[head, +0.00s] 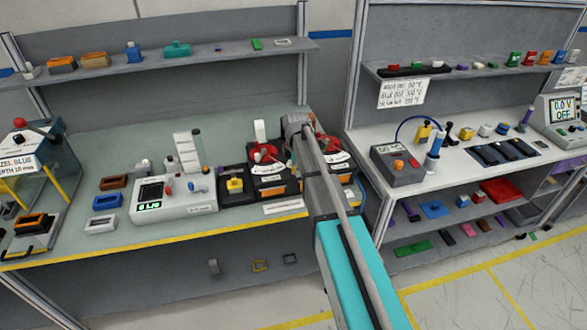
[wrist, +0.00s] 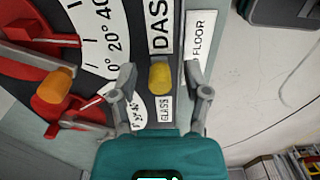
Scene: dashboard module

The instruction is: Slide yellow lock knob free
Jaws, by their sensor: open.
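The yellow lock knob (wrist: 160,78) shows in the wrist view on a dark strip between the DASH label (wrist: 159,25) and the GLASS label (wrist: 164,109). My gripper (wrist: 159,74) is open. One finger is on each side of the knob, with a visible gap on both sides, and its height above the panel is unclear. To the left is a red dial (wrist: 22,32) with an orange knob (wrist: 52,86). In the head view, my gripper (head: 297,124) is over the dashboard module (head: 270,182) with its red dials. My arm hides part of the module, and I cannot make out the lock knob there.
A FLOOR label (wrist: 199,34) lies just right of the knob. Left of the module stand a black box with a yellow part (head: 235,184) and a white device with a green display (head: 172,207). A shelf (head: 215,56) runs above the bench. A second bench (head: 455,135) is at right.

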